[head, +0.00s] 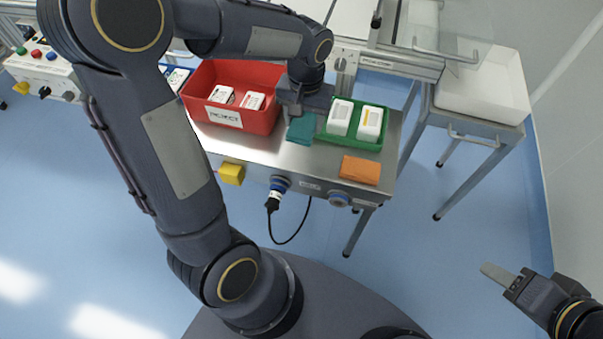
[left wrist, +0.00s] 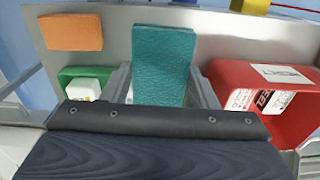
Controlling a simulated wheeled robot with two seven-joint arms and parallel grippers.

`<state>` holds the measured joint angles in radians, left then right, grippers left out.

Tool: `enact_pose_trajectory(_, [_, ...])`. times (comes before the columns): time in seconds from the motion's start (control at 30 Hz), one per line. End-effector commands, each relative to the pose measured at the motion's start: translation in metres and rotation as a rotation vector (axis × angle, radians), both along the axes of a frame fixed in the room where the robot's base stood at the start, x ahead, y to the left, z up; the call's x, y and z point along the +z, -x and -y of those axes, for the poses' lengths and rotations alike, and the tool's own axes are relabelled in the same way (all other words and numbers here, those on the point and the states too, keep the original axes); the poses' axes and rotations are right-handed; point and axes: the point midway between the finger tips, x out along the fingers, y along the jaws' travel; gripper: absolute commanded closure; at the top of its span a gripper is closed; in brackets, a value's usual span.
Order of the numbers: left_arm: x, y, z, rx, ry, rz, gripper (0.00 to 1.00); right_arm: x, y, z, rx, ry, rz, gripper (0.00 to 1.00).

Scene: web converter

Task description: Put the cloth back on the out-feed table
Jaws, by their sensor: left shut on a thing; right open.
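A folded teal cloth (head: 300,130) hangs from my left gripper (head: 302,112), over the steel table (head: 265,152) between the red bin and the green tray. In the left wrist view the cloth (left wrist: 163,65) stands out from between the two fingers of my left gripper (left wrist: 162,92), which is shut on it. I cannot tell whether the cloth touches the table top. My right gripper (head: 505,277) is open and empty at the lower right, far from the table; only part of it shows.
A red bin (head: 228,115) labelled REJECT holds white packs. A green tray (head: 352,143) holds two white packs. A white tray (head: 485,95) stands on a side stand.

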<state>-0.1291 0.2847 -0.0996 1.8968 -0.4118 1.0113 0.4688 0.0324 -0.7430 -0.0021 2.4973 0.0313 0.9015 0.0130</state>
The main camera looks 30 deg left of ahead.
Motion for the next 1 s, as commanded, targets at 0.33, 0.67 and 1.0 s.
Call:
enact_pose_trajectory(0.33, [-0.046,0.009,-0.006,0.03,0.025,-0.011,0.65,-0.034,0.0,0.0,0.0,0.0,0.001,0.52])
enact_pose_trajectory(0.67, [-0.085,0.008,-0.006,0.031,0.024,-0.007,0.65,-0.04,0.0,0.0,0.0,0.0,0.001,0.52])
enact_pose_trajectory(1.0, [-0.118,0.008,-0.006,0.03,0.025,-0.006,0.65,-0.045,0.0,0.0,0.0,0.0,0.001,0.52])
